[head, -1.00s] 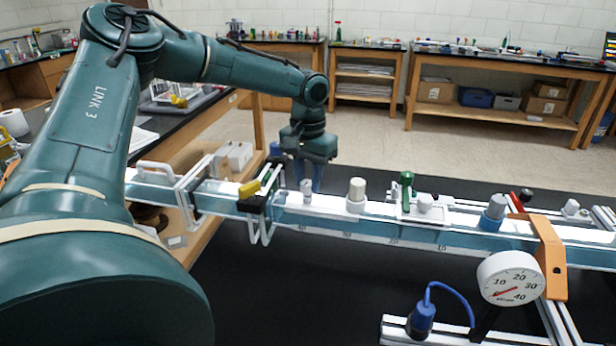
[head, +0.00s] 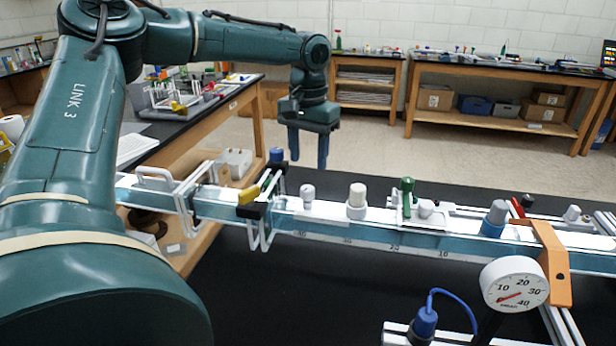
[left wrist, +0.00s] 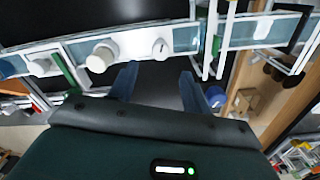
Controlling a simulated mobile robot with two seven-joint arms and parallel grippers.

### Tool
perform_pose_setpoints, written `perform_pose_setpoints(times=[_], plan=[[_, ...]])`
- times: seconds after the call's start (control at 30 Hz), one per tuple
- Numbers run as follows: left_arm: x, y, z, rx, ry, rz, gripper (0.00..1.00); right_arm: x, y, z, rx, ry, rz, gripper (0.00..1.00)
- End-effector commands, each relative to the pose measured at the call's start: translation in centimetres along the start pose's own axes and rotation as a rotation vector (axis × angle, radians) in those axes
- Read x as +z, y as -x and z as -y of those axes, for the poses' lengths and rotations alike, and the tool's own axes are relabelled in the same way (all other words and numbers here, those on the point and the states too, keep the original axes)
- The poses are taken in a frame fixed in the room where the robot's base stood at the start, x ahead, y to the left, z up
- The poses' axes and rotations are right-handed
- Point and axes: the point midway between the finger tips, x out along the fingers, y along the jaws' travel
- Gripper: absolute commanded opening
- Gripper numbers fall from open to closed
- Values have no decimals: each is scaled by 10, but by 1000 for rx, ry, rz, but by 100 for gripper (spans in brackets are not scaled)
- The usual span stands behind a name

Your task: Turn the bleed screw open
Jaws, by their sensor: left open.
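A small pale knob (head: 307,193) stands on the white-topped, blue-sided rail (head: 400,240). In the left wrist view this knob (left wrist: 160,48) has a dark line on its face. I cannot tell for sure whether it is the bleed screw. A larger cream knob (head: 357,198) stands to its right and shows in the left wrist view (left wrist: 102,55). My left gripper (head: 308,160) is open and empty, fingers down, above and behind the rail near the small knob. Its two blue fingers (left wrist: 158,78) show apart in the left wrist view, touching nothing. My right gripper is out of view.
A green-handled valve (head: 407,190), a blue-grey knob (head: 496,215) and an orange bracket (head: 551,262) are farther right along the rail. A yellow-handled clamp (head: 250,193) and white wire handles are at left. A dial gauge (head: 514,284) stands in front.

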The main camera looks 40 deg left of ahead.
Motion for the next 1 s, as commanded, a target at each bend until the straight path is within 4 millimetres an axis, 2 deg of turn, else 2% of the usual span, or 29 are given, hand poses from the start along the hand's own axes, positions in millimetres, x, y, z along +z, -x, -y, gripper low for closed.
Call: perform_pose_setpoints(times=[0.03, 0.2, 0.33, 0.5, 1.0], plan=[[-1, 12, 0, 0, 1, -5, 48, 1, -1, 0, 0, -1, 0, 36], [0, 43, 0, 0, -1, -3, 48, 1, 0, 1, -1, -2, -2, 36], [0, 56, 0, -1, 0, 0, 48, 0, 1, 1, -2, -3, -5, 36], [0, 61, 0, 0, 0, 0, 48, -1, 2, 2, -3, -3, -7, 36], [0, 61, 0, 0, 0, 0, 48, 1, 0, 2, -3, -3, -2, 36]])
